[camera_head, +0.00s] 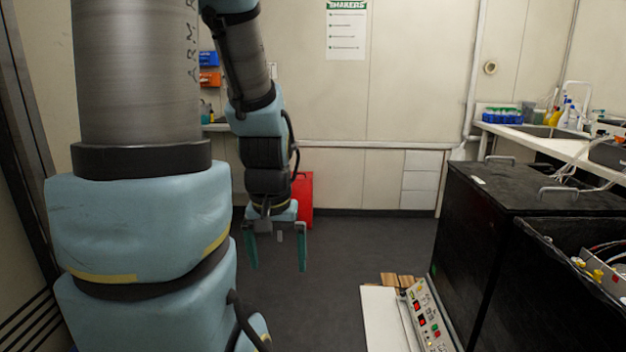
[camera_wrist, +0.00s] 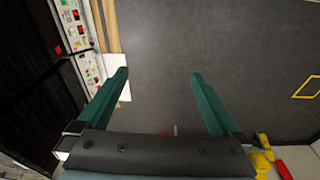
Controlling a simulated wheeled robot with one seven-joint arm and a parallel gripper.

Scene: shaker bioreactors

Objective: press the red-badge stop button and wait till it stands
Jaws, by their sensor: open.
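A pale control panel (camera_head: 428,312) with several red, green and other coloured buttons stands at the lower right in the head view, on the front of the black cabinet. It also shows at the upper left of the wrist view (camera_wrist: 73,30). Several small red parts are on it; which one is the red-badge stop button is too small to tell. My gripper (camera_head: 277,262) hangs pointing down over open floor, left of the panel and apart from it. In the wrist view its two green fingers (camera_wrist: 160,74) are spread with nothing between them.
Black cabinets (camera_head: 510,190) with metal handles fill the right side; an open-topped one (camera_head: 560,262) holds cables and yellow parts. A white board (camera_head: 383,318) and wooden slats (camera_head: 398,280) lie beside the panel. A red container (camera_head: 303,198) stands behind my gripper. The grey floor between is clear.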

